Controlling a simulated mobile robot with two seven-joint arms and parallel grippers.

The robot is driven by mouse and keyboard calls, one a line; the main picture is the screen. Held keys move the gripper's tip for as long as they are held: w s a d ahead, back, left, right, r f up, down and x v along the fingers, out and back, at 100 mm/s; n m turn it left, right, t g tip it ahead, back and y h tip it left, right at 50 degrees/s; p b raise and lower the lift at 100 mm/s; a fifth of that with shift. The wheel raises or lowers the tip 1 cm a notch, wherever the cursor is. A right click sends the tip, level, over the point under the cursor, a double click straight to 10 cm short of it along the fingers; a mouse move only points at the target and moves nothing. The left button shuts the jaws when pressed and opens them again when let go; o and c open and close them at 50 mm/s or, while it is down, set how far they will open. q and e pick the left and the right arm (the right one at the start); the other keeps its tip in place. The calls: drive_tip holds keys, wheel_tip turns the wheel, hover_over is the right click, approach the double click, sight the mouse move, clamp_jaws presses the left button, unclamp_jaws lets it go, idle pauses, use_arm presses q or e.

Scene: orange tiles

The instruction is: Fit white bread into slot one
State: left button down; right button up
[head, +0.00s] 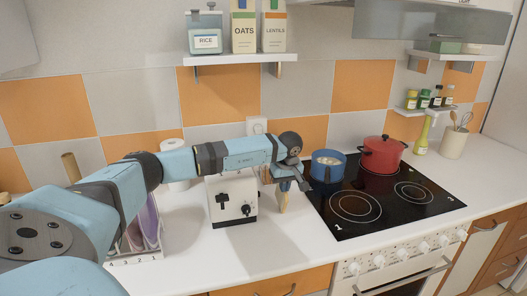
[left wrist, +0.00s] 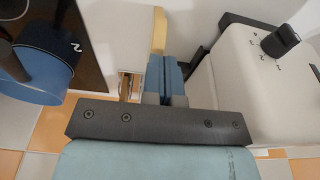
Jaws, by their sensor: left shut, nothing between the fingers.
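A white toaster (head: 232,200) with a dark lever and knob stands on the counter; part of it shows at the right of the left wrist view (left wrist: 255,75). My left gripper (head: 299,183) is just right of the toaster, pointing down near the counter. Its fingers (left wrist: 166,75) are shut and empty. A tan, narrow piece (head: 283,200) is beside the fingers; it also shows beyond the fingertips in the left wrist view (left wrist: 159,30). I cannot tell whether it is bread. A white rack (head: 135,259) numbered 4, 3, 2, 1 holds purple items. No slice is clearly recognisable as white bread. My right gripper is out of view.
A blue pot (head: 327,172) and a red pot (head: 381,157) stand on the black hob (head: 384,200), close to the right of my gripper. A white roll (head: 171,152) is behind my arm. The counter in front of the toaster is clear.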

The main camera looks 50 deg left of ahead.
use_arm(q)
drive_tip(key=shift+s+r+p, duration=0.1)
drive_tip(key=shift+r+p, duration=0.05)
drive_tip(key=shift+p, duration=0.25)
drive_tip(key=shift+r, duration=0.2)
drive_tip(key=shift+w+a+f, duration=0.1)
drive_tip(key=shift+w, duration=0.1)
drive_tip(key=shift+s+d, duration=0.3)
drive_tip(key=shift+d, duration=0.05)
drive_tip(key=s+d+b, duration=0.1)
drive_tip(key=s+d, duration=0.4)
drive_tip(key=d, duration=0.5)
drive_tip(key=shift+s+r, duration=0.15)
drive_tip(key=shift+r, duration=0.05)
